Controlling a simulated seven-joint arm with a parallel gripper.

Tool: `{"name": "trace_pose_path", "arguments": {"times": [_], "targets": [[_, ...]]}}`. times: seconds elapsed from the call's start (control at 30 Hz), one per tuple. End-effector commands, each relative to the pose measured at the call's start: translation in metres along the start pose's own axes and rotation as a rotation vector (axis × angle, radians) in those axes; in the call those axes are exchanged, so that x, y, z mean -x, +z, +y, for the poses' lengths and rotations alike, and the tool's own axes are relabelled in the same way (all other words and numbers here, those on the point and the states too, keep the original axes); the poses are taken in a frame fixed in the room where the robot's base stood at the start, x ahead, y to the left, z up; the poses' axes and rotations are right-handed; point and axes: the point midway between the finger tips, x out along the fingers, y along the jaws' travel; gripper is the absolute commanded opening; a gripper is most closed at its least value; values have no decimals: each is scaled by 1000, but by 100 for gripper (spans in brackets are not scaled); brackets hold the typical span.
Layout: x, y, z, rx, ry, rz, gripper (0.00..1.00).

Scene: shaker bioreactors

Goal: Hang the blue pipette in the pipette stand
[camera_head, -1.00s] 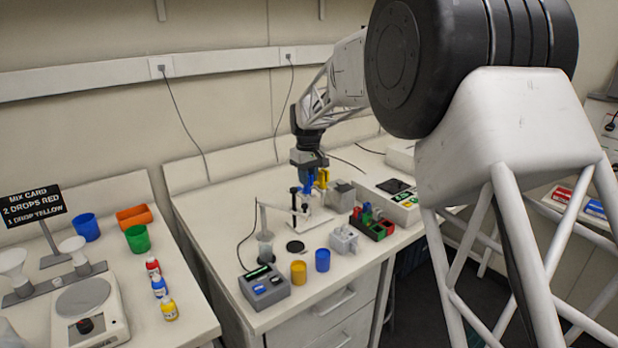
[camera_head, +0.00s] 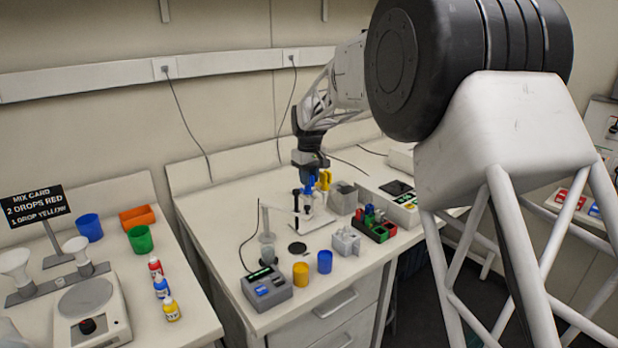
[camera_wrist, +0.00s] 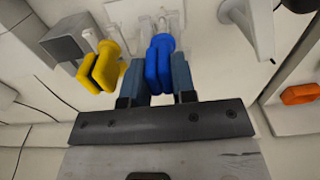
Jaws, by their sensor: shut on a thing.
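The blue pipette (camera_wrist: 159,62) is between the two fingers of my gripper (camera_wrist: 162,80), which is shut on its upper body. In the head view the blue pipette (camera_head: 309,185) is upright under my gripper (camera_head: 310,176), at the pipette stand (camera_head: 318,219). A yellow pipette (camera_head: 324,180) hangs at the stand just right of the blue one. In the wrist view the yellow pipette (camera_wrist: 102,67) is left of my fingers, apart from them. The blue pipette's lower end is hard to make out, and I cannot tell if it rests in the stand's holder.
A grey box (camera_head: 342,198) stands close right of the stand. A rack with coloured blocks (camera_head: 374,226) is farther right. A blue cup (camera_head: 324,262), a yellow cup (camera_head: 300,273) and a grey device (camera_head: 266,288) stand in front. A thin-armed holder (camera_head: 266,222) is left of the stand.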

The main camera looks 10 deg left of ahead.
Motion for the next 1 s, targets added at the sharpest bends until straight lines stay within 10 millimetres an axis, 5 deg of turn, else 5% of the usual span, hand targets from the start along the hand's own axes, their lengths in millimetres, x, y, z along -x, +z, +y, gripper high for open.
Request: {"name": "trace_pose_path", "arguments": {"times": [0.97,1.0], "targets": [[-9,0,0,0,0,0,0],[-9,0,0,0,0,0,29]]}}
